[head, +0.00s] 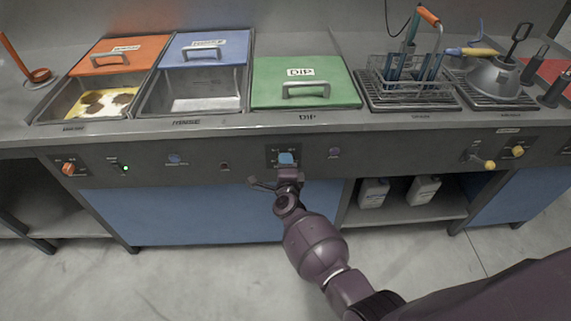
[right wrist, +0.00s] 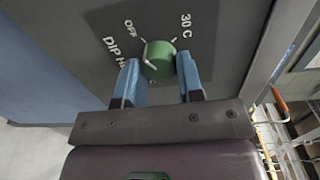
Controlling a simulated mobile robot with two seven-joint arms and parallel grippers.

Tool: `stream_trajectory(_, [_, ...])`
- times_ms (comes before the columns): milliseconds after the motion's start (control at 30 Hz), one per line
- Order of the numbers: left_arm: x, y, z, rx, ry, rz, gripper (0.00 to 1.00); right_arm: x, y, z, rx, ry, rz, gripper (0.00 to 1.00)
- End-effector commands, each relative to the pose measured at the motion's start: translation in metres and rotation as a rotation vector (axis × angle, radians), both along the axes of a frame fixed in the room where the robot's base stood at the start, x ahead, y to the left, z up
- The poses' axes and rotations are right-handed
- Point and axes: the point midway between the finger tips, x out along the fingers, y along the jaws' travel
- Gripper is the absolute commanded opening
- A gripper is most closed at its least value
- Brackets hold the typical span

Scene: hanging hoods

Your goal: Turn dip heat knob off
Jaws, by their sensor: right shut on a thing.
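The dip heat knob (right wrist: 158,60) is a round green knob on the dark control panel in the right wrist view. "OFF" is printed to its left and "30 C" to its right, with part of "DIP H..." near the left finger. I cannot tell surely where its pointer is. My right gripper (right wrist: 160,78) has its two blue fingers on either side of the knob, shut on it. In the head view my right gripper (head: 287,159) is at the panel below the green DIP lid (head: 306,82) and hides the knob. My left gripper is not in view.
Orange (head: 121,55) and blue (head: 204,50) lids cover parts of the basins at left. A wire basket (head: 405,85) with tools stands right of the DIP lid. Other controls, including an orange switch (head: 68,169), line the panel. White jugs (head: 373,193) stand on the shelf below.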

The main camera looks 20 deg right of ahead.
Motion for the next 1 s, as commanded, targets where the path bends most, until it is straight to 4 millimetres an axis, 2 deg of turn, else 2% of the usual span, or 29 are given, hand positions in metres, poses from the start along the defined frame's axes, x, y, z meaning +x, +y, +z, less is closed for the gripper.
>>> stream_trajectory(167, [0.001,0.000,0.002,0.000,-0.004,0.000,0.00,-0.001,0.000,-0.001,-0.001,0.002,0.001,0.11])
stream_trajectory(200, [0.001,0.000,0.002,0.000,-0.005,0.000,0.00,-0.001,0.000,-0.001,-0.001,0.002,0.001,0.37])
stream_trajectory(367, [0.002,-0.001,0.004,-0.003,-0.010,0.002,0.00,0.000,0.000,-0.001,-0.001,0.001,0.001,0.60])
stream_trajectory(733, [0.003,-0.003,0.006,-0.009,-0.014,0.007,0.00,-0.005,0.001,0.001,0.001,0.000,0.001,0.60])
stream_trajectory(867, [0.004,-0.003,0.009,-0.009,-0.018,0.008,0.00,-0.017,0.005,0.002,0.002,-0.001,0.001,0.60])
stream_trajectory(1000, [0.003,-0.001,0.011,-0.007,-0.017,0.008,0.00,-0.039,0.011,0.004,0.002,-0.001,0.000,0.60])
